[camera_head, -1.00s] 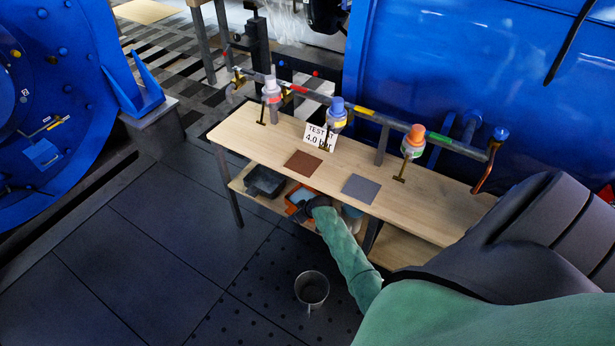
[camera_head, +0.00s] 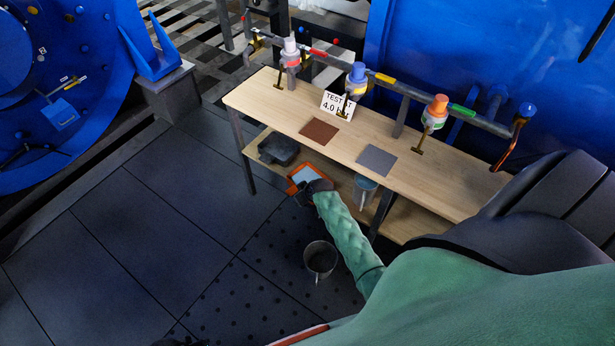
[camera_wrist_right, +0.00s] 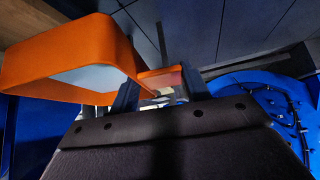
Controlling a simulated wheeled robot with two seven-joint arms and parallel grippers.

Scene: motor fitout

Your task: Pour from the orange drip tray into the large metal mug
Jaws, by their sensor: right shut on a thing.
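The orange drip tray (camera_head: 293,188) shows in the head view at the front of the bench's lower shelf, with a pale blue-grey inside. In the right wrist view the tray (camera_wrist_right: 60,50) fills the upper left, with a pale surface inside. My right gripper (camera_wrist_right: 160,95) is shut on the tray at an orange end part between its fingers. In the head view my right gripper (camera_head: 316,188) is dark and partly hides the tray. A grey metal mug (camera_head: 320,258) stands upright on the floor, left of my right forearm. My left gripper is not clearly seen.
A wooden bench (camera_head: 265,100) carries a pipe with valves, a test sign and two square mats. Its lower shelf holds a black container (camera_head: 278,148) and a second grey-blue mug (camera_head: 364,190). Bench legs stand near my arm. The dark floor to the left is clear.

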